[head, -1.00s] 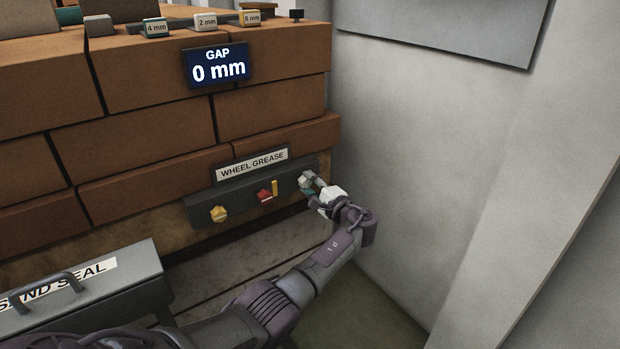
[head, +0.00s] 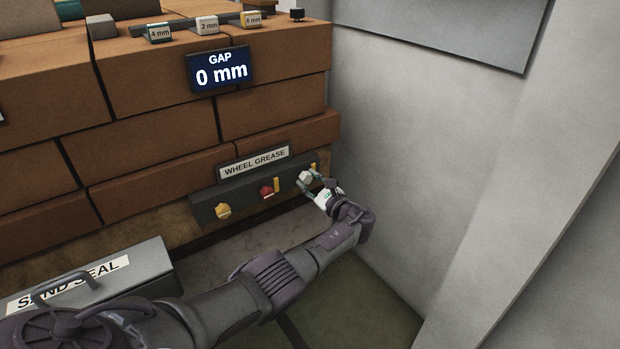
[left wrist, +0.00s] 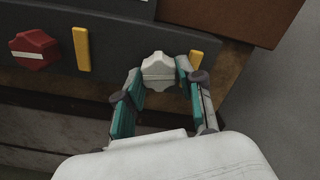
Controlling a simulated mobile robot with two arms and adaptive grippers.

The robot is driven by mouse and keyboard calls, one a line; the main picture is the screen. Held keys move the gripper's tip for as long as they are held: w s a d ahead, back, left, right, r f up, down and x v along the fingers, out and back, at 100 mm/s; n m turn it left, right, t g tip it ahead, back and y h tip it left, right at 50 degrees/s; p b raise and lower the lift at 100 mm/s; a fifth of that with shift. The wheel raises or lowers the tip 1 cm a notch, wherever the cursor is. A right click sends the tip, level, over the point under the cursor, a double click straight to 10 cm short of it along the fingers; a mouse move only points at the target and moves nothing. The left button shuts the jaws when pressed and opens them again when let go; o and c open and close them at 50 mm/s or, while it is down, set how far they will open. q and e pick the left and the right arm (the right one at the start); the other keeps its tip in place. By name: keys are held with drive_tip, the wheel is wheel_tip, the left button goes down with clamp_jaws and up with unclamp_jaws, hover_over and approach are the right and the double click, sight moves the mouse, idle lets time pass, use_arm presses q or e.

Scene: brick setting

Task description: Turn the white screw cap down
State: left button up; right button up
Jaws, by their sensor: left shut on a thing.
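The white screw cap (head: 305,178) is at the right end of the dark panel under the WHEEL GREASE sign. In the left wrist view the white cap (left wrist: 158,70) is lobed, with a pale stripe across its face. My left gripper (head: 311,180) reaches it from the lower right. In the left wrist view its teal-padded fingers (left wrist: 160,82) stand on either side of the cap, closed on it. A yellow bar (left wrist: 196,72) stands upright just right of the cap. My right gripper is in neither view.
The dark panel (head: 240,208) also bears a red cap (head: 267,192) with its own yellow bar and a yellow cap (head: 223,211). A SAND SEAL box (head: 150,262) stands at lower left. A grey wall (head: 420,150) rises close on the right. The GAP display (head: 220,68) reads 0 mm.

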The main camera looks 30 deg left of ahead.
use_arm(q)
drive_tip(key=shift+f+m, duration=0.1)
drive_tip(key=shift+m, duration=0.5)
drive_tip(key=shift+m+p, duration=0.3)
drive_tip(key=shift+m, duration=0.1)
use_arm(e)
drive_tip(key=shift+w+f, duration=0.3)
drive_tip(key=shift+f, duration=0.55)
use_arm(q)
drive_tip(key=o, duration=1.1)
drive_tip(key=shift+o, duration=0.2)
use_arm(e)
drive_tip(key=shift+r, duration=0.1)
use_arm(q)
drive_tip(key=shift+d, duration=0.1)
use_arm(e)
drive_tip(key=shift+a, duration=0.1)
use_arm(q)
drive_tip(key=v, duration=1.2)
